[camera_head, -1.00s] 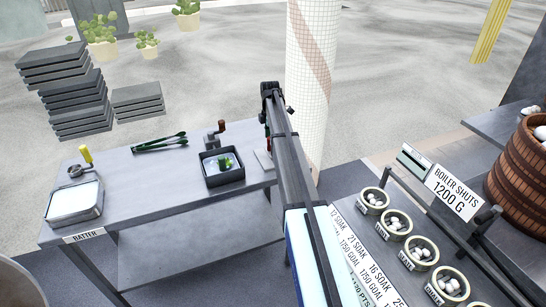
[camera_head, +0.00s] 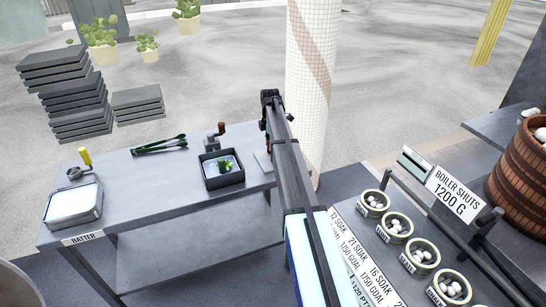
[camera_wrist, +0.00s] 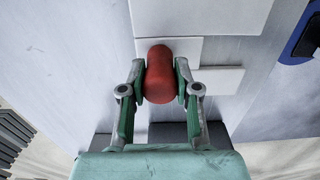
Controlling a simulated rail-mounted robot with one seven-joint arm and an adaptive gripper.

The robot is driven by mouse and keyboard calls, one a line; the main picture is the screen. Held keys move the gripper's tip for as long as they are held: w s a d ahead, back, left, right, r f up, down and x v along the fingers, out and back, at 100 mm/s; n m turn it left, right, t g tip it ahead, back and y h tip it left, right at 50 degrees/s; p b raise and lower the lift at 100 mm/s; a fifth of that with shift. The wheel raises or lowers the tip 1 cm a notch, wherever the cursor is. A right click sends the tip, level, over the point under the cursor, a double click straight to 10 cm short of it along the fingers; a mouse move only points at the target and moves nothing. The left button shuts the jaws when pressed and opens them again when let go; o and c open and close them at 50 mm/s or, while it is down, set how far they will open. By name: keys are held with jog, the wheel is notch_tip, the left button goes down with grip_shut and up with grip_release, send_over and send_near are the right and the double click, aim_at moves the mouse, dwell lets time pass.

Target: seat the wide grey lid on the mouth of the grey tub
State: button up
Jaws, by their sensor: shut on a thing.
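In the wrist view my gripper (camera_wrist: 160,76) is shut on a red, rounded cylindrical piece (camera_wrist: 159,76), with one finger on each side. I cannot tell whether this piece is part of the wide grey lid. No wide grey lid can be made out in either view. In the head view a grey curved rim (camera_head: 14,284) is cut off at the lower left corner; I cannot tell whether it is the grey tub. My gripper is mostly hidden behind my own arm in the head view.
The grey table holds a batter tray (camera_head: 74,204), green tongs (camera_head: 159,144) and a black tray (camera_head: 207,178) with a green item. A tiled column (camera_head: 312,70) rises behind my arm. Pale panels (camera_wrist: 220,80) lie beyond the red piece.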

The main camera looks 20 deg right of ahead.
grip_shut()
jog(key=shift+r, duration=0.15)
jog(key=shift+r+p, duration=0.95)
jog(key=shift+r, duration=0.9)
grip_release()
grip_shut()
